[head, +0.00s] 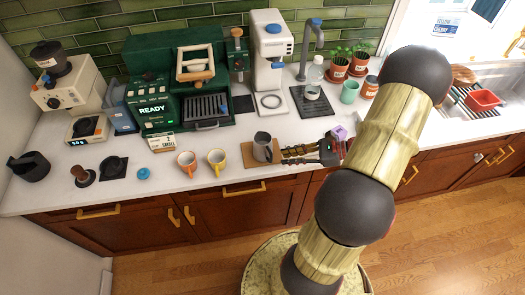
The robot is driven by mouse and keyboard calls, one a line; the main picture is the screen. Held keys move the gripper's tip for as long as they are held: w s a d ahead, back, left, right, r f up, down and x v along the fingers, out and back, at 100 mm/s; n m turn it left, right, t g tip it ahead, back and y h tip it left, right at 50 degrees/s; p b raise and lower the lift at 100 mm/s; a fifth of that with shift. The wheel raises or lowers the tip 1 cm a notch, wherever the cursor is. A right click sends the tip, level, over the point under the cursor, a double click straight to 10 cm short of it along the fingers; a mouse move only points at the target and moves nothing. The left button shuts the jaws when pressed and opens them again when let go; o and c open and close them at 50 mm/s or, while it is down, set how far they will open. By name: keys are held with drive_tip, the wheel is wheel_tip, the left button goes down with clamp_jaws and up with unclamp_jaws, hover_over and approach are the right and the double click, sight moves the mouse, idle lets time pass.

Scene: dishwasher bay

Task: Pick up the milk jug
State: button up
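The milk jug (262,147) is a small grey metal pitcher. It stands upright on a brown mat (250,162) near the counter's front edge, in the middle of the head view. My gripper (284,154) reaches in from the right, with its gold fingers pointing left at the jug's right side. The fingertips are very close to the jug. I cannot tell whether they touch it or how far apart they are. The jug's right side is partly hidden by the fingertips.
An orange cup (187,164) and a yellow cup (217,162) stand left of the jug. A purple-and-white box (339,132) sits beside my wrist. Counter between the cups and jug is clear.

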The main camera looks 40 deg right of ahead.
sight(265, 150)
drive_tip(key=b+x, duration=0.1)
drive_tip(key=x, duration=0.4)
drive_tip(key=shift+s+f, duration=0.15)
drive_tip(key=shift+c, duration=0.2)
drive_tip(key=c, duration=0.4)
clamp_jaws()
